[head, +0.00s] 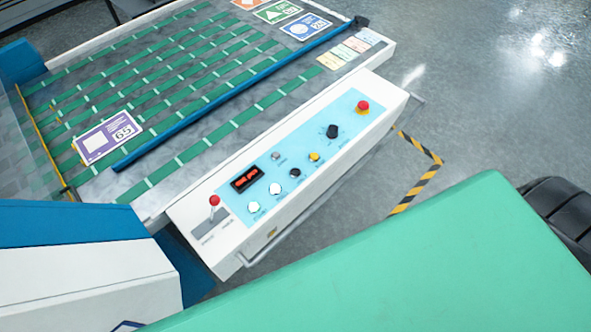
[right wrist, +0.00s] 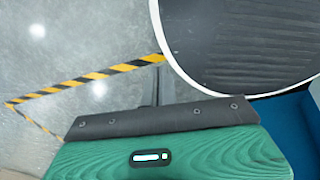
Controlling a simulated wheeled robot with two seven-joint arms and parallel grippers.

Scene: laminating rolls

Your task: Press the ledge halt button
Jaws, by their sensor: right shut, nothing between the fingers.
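The ledge halt button (head: 363,106) looks like a red mushroom button on a yellow base, at the upper right end of the light-blue control panel (head: 262,158) in the head view. The panel is on a white ledge (head: 181,212) along the machine's side. My right gripper (right wrist: 157,74) shows in the right wrist view with its thin dark fingers together, pointing over the floor and empty. It is not seen in the head view, so its distance from the button cannot be told. The button is not seen in the right wrist view. My left gripper is not in view.
A red-knobbed lever (head: 214,201), white buttons, a yellow button (head: 314,157), a black knob (head: 332,131) and a red display (head: 247,178) share the ledge. A metal rail (head: 318,187) runs along its outer side. Striped tape (head: 427,178) marks otherwise open floor.

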